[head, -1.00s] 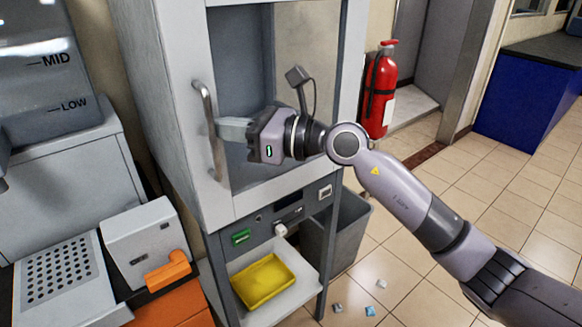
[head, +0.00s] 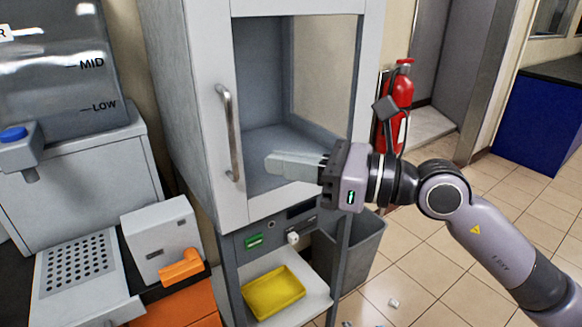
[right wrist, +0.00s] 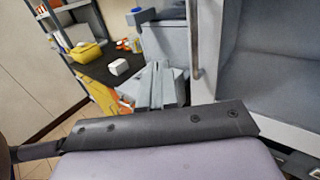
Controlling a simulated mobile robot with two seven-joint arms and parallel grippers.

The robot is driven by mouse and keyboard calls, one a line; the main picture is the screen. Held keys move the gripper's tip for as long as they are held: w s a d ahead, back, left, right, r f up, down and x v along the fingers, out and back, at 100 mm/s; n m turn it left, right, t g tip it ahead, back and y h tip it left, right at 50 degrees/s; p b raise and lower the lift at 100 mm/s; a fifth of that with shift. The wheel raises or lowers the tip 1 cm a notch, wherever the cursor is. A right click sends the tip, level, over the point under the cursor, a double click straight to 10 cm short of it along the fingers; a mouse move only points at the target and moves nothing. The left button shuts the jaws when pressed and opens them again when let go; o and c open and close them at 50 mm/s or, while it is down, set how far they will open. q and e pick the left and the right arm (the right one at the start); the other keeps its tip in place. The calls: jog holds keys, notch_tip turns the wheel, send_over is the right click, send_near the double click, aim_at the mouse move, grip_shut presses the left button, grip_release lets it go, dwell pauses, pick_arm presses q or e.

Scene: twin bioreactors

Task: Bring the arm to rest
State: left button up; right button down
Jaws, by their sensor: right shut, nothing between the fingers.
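My right gripper (head: 272,163) is shut and empty. In the head view it is in front of the grey cabinet's glass door (head: 325,75), to the right of the door's metal handle (head: 230,132) and apart from it. In the right wrist view the closed fingers (right wrist: 157,85) point away from the camera, with the handle (right wrist: 194,40) to their right. My right arm reaches in from the lower right. My left gripper is in neither view.
A yellow tray (head: 274,292) lies on the shelf below the cabinet. A grey bin (head: 350,250) and a red fire extinguisher (head: 402,90) stand to the right. A white device with an orange lever (head: 182,267) is at the lower left. The tiled floor (head: 545,210) at right is largely open.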

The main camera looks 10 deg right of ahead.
jog(key=d+f+m+t+h+p, duration=0.1)
jog(key=d+f+m+t+h, duration=0.55)
jog(key=m, duration=0.85)
jog(key=d+f+m+t+h+p, duration=0.1)
jog(key=f+m+t, duration=0.2)
jog(key=f+m, duration=0.95)
jog(key=s+d+f+m+g+h, duration=0.2)
jog(key=s+f+m+g+h, duration=0.1)
jog(key=s+f+m, duration=0.5)
jog(key=s+d+f+m+g+h, duration=0.2)
jog(key=s+f+m+g, duration=0.3)
jog(key=f, duration=0.8)
jog(key=s+m+h+p, duration=0.1)
jog(key=s+m, duration=0.2)
jog(key=m, duration=0.2)
jog(key=shift+s+d+f, duration=0.15)
jog(key=shift+s+f, duration=0.15)
